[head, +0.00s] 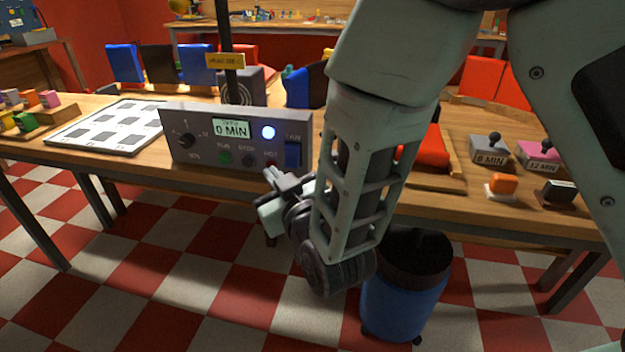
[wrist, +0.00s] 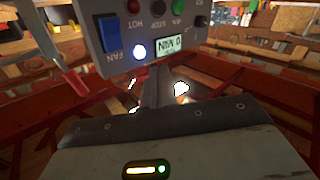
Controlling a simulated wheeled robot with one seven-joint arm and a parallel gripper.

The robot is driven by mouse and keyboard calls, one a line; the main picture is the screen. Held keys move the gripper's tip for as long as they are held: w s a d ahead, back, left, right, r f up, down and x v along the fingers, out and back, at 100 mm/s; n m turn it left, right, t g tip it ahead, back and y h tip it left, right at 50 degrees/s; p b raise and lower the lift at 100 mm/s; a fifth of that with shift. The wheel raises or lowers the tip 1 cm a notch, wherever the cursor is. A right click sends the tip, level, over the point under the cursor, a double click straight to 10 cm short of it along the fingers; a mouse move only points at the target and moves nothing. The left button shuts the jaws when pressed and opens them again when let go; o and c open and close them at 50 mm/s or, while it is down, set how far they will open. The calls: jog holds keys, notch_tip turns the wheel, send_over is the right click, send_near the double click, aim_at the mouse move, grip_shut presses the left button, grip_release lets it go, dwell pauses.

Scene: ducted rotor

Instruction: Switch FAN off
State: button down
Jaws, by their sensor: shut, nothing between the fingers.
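The grey control box (head: 190,160) stands on the table in the head view, with a display reading 0 MIN, a dial, and buttons. The blue FAN rocker switch (head: 292,155) is at its right end, beside a lit white-blue lamp (head: 268,132). The wrist view shows the panel upside down, with the FAN switch (wrist: 110,33) at upper left and the lit lamp (wrist: 139,51) next to it. My gripper (head: 272,175) is shut and empty, just in front of the box's lower right edge. In the wrist view its fingers (wrist: 158,85) point toward the panel, below the lamp and display. Any contact is unclear.
A tray with grey squares (head: 110,125) lies left of the box. A dark post with a yellow sign (head: 226,61) rises behind it. Joystick blocks (head: 489,149) stand at right. A blue bin (head: 405,300) is on the floor below my arm.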

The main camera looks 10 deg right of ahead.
jog(key=shift+d, duration=0.1)
dwell(0.3)
jog(key=b, duration=0.2)
send_near(285, 161)
jog(key=w+a, duration=0.3)
jog(key=shift+w+d+r, duration=0.1)
jog(key=shift+w+r, duration=0.1)
jog(key=shift+w, duration=0.5)
jog(key=shift+w+f+b, duration=0.1)
jog(key=shift+b, duration=0.25)
dwell(1.1)
jog(key=shift+w+d+f, duration=0.1)
jog(key=shift+w, duration=0.15)
jog(key=shift+w+d+f+b, duration=0.15)
jog(key=shift+w+b, duration=0.25)
dwell(0.7)
jog(key=shift+s, duration=0.1)
dwell(0.3)
jog(key=shift+s+a+r, duration=0.25)
jog(key=shift+s+r, duration=0.1)
jog(key=shift+s, duration=0.35)
